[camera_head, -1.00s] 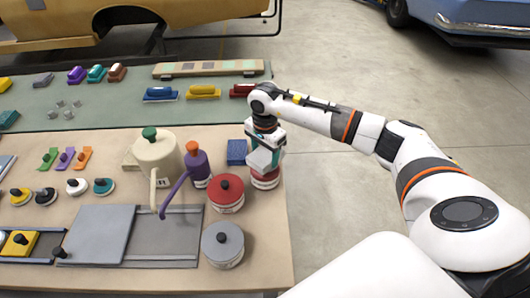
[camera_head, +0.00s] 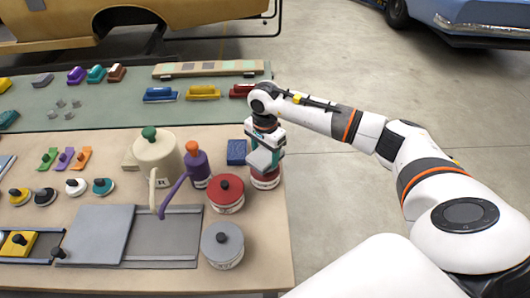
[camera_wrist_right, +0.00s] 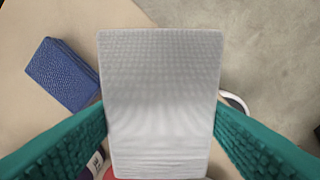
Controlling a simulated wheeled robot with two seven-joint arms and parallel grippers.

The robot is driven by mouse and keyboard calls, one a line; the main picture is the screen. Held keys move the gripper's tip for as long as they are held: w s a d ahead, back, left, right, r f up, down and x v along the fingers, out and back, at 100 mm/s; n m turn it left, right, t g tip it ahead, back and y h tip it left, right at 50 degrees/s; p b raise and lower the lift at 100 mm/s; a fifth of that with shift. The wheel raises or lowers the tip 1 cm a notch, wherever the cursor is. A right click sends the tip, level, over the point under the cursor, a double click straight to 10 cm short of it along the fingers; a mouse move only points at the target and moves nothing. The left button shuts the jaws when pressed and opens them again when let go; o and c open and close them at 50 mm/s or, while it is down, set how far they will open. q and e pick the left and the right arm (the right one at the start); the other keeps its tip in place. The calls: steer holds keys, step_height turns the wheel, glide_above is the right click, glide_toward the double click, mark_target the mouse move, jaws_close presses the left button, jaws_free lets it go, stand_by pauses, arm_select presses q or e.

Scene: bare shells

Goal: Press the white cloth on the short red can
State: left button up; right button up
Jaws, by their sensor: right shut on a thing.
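The white cloth (camera_wrist_right: 160,90) is a pale folded block between the teal fingers of my right gripper (camera_wrist_right: 160,135) in the right wrist view. In the head view the cloth (camera_head: 262,160) sits at the top of the short red can (camera_head: 265,181), near the table's right edge. My right gripper (camera_head: 265,145) is shut on the cloth and points down over the can. The cloth hides most of the can's top, and it looks in contact with it, though the exact contact is hidden. My left gripper is out of view.
A blue block (camera_head: 236,152) lies just left of the can; it also shows in the wrist view (camera_wrist_right: 63,74). A red-lidded pot (camera_head: 226,195), a grey-lidded pot (camera_head: 222,246) and a purple spouted bottle (camera_head: 197,168) stand nearby. Floor lies beyond the table's right edge.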

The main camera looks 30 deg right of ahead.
mark_target(265, 154)
steer(key=shift+s, duration=0.1)
steer(key=shift+r+p, duration=1.8)
steer(key=shift+r, duration=1.7)
